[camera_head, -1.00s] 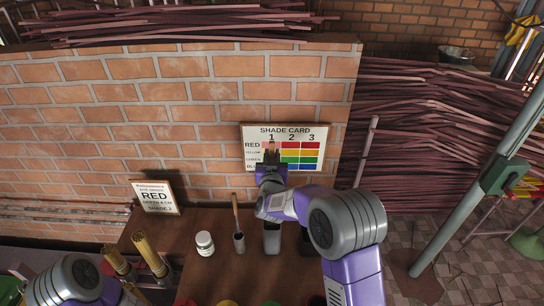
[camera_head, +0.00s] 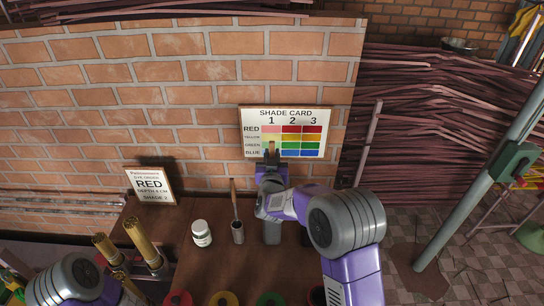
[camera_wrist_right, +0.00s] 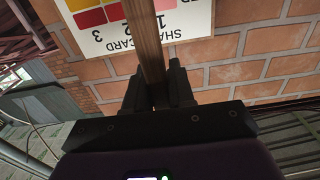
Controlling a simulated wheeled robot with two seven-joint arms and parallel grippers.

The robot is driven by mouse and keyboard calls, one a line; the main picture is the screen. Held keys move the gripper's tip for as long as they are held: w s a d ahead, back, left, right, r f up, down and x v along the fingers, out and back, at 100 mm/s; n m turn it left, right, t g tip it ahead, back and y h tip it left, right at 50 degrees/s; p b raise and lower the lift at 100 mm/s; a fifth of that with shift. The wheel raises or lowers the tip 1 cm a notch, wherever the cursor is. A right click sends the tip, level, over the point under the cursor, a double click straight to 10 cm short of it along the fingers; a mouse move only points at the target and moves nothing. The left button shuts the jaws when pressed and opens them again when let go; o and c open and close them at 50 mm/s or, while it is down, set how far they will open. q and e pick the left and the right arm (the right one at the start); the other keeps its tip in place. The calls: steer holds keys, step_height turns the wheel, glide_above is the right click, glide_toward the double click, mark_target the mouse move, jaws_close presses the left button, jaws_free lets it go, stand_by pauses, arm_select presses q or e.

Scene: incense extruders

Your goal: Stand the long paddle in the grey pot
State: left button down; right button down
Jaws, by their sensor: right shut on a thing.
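My right gripper (camera_head: 271,158) is shut on a brown wooden shaft (camera_head: 271,147), held up in front of the shade card. In the right wrist view the shaft (camera_wrist_right: 148,45) runs up between the fingers (camera_wrist_right: 158,88) and out of the top; its far end is hidden. A grey upright form (camera_head: 272,233), probably a grey pot, stands on the table below my right wrist, partly hidden by it. A smaller grey pot (camera_head: 238,236) to its left has another wooden stick (camera_head: 234,197) standing in it. Only a joint of my left arm shows at lower left; its gripper is out of view.
A white jar (camera_head: 201,234) stands left of the small pot. The shade card (camera_head: 286,132) is on the brick wall. A RED sign (camera_head: 150,186) and golden bundles (camera_head: 143,242) are at left. Coloured round items (camera_head: 224,299) line the near table edge. A dark form (camera_head: 305,237) is right.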

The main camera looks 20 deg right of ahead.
steer(key=shift+f+b, duration=0.35)
steer(key=shift+f, duration=0.2)
steer(key=c, duration=0.9)
jaws_free()
steer(key=shift+s, duration=0.1)
steer(key=v, duration=0.7)
steer(key=shift+s+a+r+b, duration=0.1)
steer(key=shift+s+b, duration=0.1)
steer(key=shift+b, duration=0.2)
